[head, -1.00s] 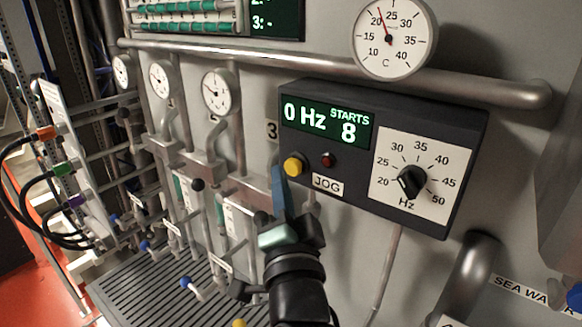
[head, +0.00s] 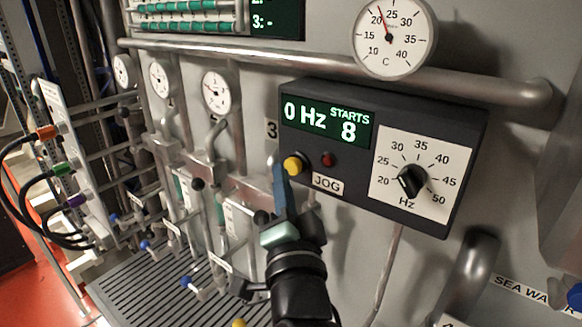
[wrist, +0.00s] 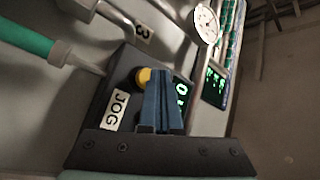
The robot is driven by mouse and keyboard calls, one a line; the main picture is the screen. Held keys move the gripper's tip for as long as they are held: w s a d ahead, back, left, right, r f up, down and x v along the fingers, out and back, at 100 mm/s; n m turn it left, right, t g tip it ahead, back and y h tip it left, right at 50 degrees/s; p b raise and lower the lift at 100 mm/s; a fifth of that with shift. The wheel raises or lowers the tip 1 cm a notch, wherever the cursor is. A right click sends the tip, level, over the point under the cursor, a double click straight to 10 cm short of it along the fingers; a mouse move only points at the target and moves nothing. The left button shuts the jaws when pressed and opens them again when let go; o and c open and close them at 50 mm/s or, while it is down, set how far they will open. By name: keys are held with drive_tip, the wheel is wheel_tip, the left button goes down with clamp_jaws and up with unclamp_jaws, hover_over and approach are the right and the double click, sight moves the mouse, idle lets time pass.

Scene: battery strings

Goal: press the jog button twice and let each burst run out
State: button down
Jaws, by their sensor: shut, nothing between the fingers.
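The yellow jog button (head: 292,166) sits at the lower left of the dark control box (head: 440,100), above the JOG label (head: 327,184). In the wrist view the button (wrist: 143,76) shows just left of the blue fingertips. My gripper (head: 280,175) is shut and empty, its tips just below the button in the head view; whether they touch it I cannot tell. The display (head: 325,122) reads 0 Hz and STARTS 8. A red lamp (head: 328,159) right of the button looks dark.
The frequency dial (head: 412,181) is on the box's right, its pointer to the upper left. A temperature gauge (head: 393,38) and a pipe (head: 480,86) are above. Valves, small gauges and pipes fill the wall at left. A slatted grate (head: 150,285) lies below.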

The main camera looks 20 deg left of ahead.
drive_tip(key=shift+w+d, duration=0.1)
drive_tip(key=shift+w, duration=0.2)
drive_tip(key=shift+w+d+b, duration=0.2)
drive_tip(key=shift+w+b, duration=0.15)
drive_tip(key=shift+w, duration=0.15)
idle(0.8)
idle(0.3)
drive_tip(key=shift+s+a+p, duration=0.3)
drive_tip(key=shift+s+p, duration=0.2)
drive_tip(key=shift+s, duration=0.45)
drive_tip(key=shift+a, duration=0.1)
drive_tip(key=s+p, duration=0.1)
drive_tip(key=s+a, duration=0.1)
drive_tip(key=s, duration=0.1)
drive_tip(key=s+p, duration=0.1)
drive_tip(key=shift+s+a+p, duration=0.3)
drive_tip(key=shift+p, duration=0.05)
